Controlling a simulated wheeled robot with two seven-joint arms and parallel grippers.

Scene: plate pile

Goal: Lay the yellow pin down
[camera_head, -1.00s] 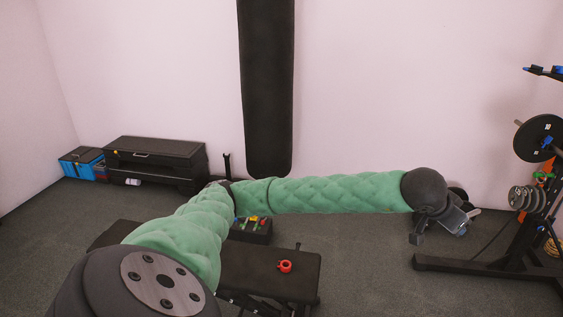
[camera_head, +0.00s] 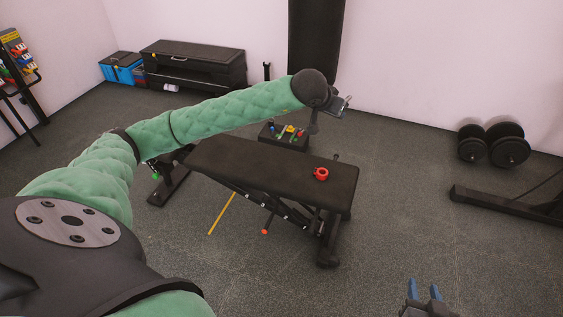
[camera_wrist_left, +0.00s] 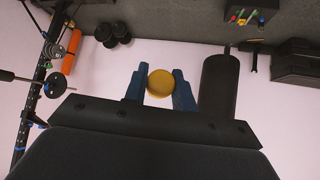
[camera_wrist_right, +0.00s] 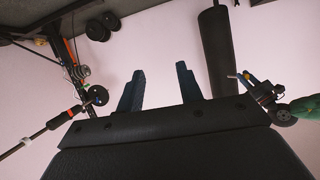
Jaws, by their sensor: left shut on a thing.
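The yellow pin (camera_wrist_left: 160,83) shows in the left wrist view as a round yellow end between the two blue fingers of my left gripper (camera_wrist_left: 159,88), which is shut on it. The rest of the pin's length is hidden there. In the head view my left gripper (camera_head: 342,105) is held out beyond the black bench, and the pin cannot be made out clearly. The right wrist view also shows my left gripper (camera_wrist_right: 248,80) at the right. My right gripper (camera_head: 424,291) is at the bottom right of the head view, its blue fingers apart and empty.
The black bench (camera_head: 260,165) carries a red ring-like object (camera_head: 321,174). A dark tray (camera_head: 284,143) with several coloured pieces lies behind it. A thin yellow stick (camera_head: 222,213) shows beneath the bench's left side. Dumbbells (camera_head: 493,145) lie at the right.

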